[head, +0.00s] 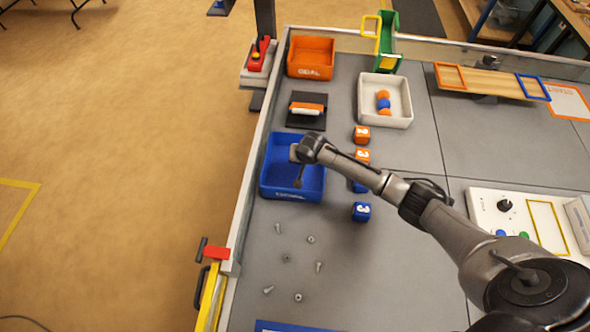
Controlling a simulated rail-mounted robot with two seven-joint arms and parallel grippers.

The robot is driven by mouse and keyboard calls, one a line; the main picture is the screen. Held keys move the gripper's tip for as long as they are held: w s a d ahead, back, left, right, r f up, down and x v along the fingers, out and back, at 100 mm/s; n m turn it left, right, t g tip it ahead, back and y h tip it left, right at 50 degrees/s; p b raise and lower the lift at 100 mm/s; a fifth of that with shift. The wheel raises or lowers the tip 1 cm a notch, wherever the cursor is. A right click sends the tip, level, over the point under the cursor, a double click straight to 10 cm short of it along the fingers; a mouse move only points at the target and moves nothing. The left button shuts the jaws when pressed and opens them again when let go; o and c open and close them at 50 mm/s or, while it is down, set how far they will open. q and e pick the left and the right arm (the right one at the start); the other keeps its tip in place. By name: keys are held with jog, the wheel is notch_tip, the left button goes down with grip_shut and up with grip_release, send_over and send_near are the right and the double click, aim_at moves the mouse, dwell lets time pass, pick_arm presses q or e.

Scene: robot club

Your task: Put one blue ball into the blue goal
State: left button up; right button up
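The blue goal (314,184) is an open blue bin at the left side of the grey table, with a pale label on its front. My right gripper (298,168) is over this bin, its arm reaching in from the lower right. Its fingers are small and dark against the bin, so I cannot tell whether they are open or shut. No ball shows in it. A blue ball (383,103) lies between orange balls in a white tray (404,112) behind and to the right of the bin. Part of the bin's inside is hidden by my gripper. My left gripper is out of view.
An orange goal bin (310,72) stands at the far left, with a black stand (306,122) between the bins. Numbered orange (361,135) and blue cubes (361,212) line up right of the blue goal. Small metal parts (287,258) lie in front.

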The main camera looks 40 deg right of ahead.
jog(key=shift+f, duration=0.3)
jog(key=o, duration=1)
jog(key=shift+s+a+r, duration=0.1)
jog(key=shift+r, duration=0.2)
jog(key=p+v, duration=0.3)
jog(key=v, duration=1)
jog(key=shift+r, duration=0.1)
